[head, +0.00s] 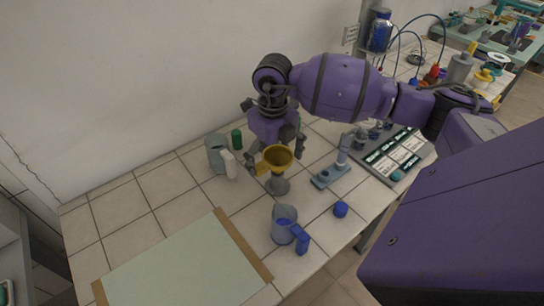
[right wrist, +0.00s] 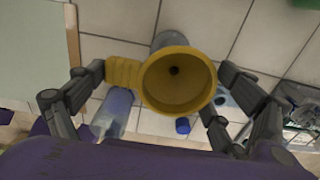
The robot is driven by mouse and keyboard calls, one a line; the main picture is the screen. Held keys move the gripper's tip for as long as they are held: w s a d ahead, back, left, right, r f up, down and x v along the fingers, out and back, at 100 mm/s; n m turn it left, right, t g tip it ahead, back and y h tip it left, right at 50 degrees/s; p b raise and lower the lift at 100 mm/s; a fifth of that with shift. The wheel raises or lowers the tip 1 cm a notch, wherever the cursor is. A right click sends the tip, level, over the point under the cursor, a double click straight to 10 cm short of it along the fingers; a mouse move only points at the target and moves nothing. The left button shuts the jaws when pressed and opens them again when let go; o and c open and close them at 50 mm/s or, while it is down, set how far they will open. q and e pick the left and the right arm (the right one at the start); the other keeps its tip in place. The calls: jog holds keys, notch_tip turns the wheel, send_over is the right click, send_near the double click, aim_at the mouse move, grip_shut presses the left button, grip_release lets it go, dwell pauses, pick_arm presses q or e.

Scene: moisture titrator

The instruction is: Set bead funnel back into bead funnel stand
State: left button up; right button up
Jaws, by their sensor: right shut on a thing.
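The yellow bead funnel (head: 277,157) is in my right gripper (head: 275,153), with its wide mouth facing up. In the right wrist view, the fingers of my right gripper (right wrist: 163,77) close on the funnel (right wrist: 179,80) from both sides, one at its ribbed handle and one at the opposite rim. The grey bead funnel stand (head: 279,186) is on the tiled table, just below the funnel in the head view. The funnel hides the stand's top, so I cannot tell whether they touch. My left gripper is not in view.
A clear jug with blue contents (head: 284,222) stands in front, with a blue cap (head: 341,209) to its right. A grey beaker (head: 216,154) and a green bottle (head: 237,139) stand behind left. A pale mat (head: 185,268) lies front left. A grey-blue device (head: 331,176) is right.

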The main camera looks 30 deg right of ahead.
jog(key=shift+f, duration=0.7)
dwell(0.3)
jog(key=o, duration=1)
jog(key=c, duration=0.6)
jog(key=shift+r, duration=0.2)
jog(key=shift+f, duration=0.1)
